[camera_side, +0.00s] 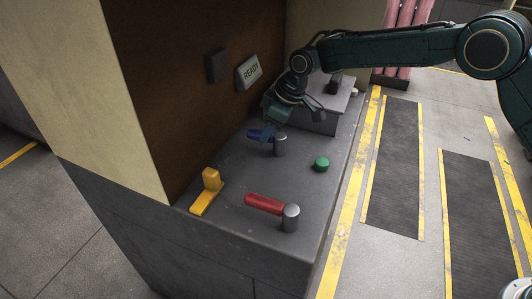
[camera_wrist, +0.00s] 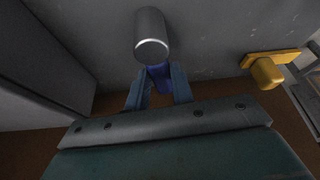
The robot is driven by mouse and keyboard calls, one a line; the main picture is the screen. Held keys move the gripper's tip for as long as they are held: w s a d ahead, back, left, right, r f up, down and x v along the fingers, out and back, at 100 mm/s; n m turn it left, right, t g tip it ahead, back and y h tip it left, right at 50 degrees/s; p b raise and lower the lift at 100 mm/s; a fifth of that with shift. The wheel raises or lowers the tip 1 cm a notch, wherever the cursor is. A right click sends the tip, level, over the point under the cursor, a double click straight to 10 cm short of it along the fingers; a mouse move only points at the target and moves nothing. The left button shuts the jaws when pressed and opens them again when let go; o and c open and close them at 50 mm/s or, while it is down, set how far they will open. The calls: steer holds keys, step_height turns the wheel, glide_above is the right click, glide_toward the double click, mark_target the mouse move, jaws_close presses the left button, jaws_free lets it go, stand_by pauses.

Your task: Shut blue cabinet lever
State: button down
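The blue lever (camera_side: 260,133) lies nearly flat on the grey cabinet top (camera_side: 250,170) and points left from its grey metal post (camera_side: 280,146). In the wrist view the post (camera_wrist: 151,35) is just ahead of the fingers, and the dark blue lever (camera_wrist: 160,76) runs back from it between them. My gripper (camera_side: 268,122) is down at the lever. In the wrist view its two fingers (camera_wrist: 160,84) stand one on each side of the lever and appear to touch it. The lever's outer end is partly hidden by my gripper.
A red lever (camera_side: 264,204) on its own post, a yellow handle (camera_side: 211,180) and a green button (camera_side: 321,163) stand on the same top. A raised grey block (camera_side: 318,115) sits behind.

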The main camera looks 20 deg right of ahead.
stand_by(0.4)
steer(key=n, duration=0.1)
steer(key=n+g, duration=0.1)
steer(key=n, duration=0.1)
steer(key=s+n, duration=0.1)
steer(key=n, duration=0.1)
steer(key=shift+s+a+g+y, duration=0.1)
steer(key=shift+a+g+y, duration=0.15)
steer(key=shift+g+y, duration=0.15)
steer(key=shift+s+n+g, duration=0.3)
steer(key=shift+n+g, duration=0.15)
steer(key=shift+n, duration=0.75)
steer(key=shift+s+n+g, duration=0.3)
steer(key=shift+n+g, duration=0.15)
steer(key=shift+n, duration=0.75)
steer(key=shift+s, duration=0.1)
steer(key=c, duration=1.2)
jaws_free()
